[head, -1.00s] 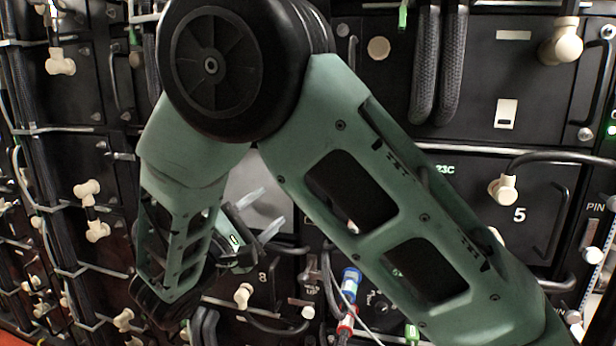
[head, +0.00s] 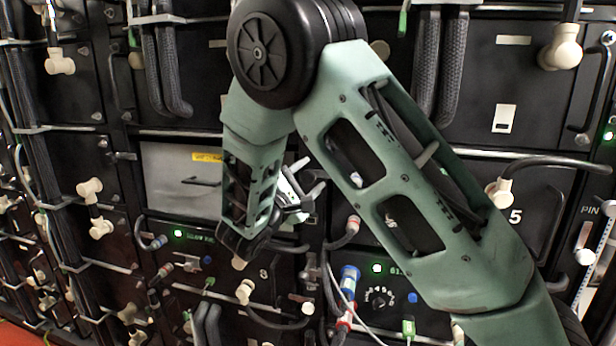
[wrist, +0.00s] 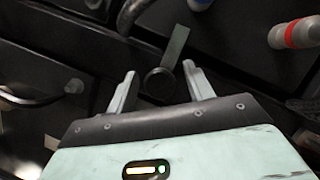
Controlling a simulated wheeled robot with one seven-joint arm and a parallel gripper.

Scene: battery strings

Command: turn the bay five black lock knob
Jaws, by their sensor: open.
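In the wrist view a round black knob (wrist: 159,83) with a narrow grey-green strip (wrist: 176,45) beside it lies between the fingertips in the picture. I cannot tell whether the fingers reach it or whether it belongs to bay five. My gripper (wrist: 160,71) is open, its two pale fingers apart on either side of the knob. In the head view my gripper (head: 312,175) is in front of the racks, left of the panel marked 5 (head: 515,216). My arm covers part of that panel, and no black lock knob shows clearly on it there.
A white connector (head: 498,193) with a black cable sits on the panel marked 5. A blue connector (head: 350,280) and cables hang low in the middle.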

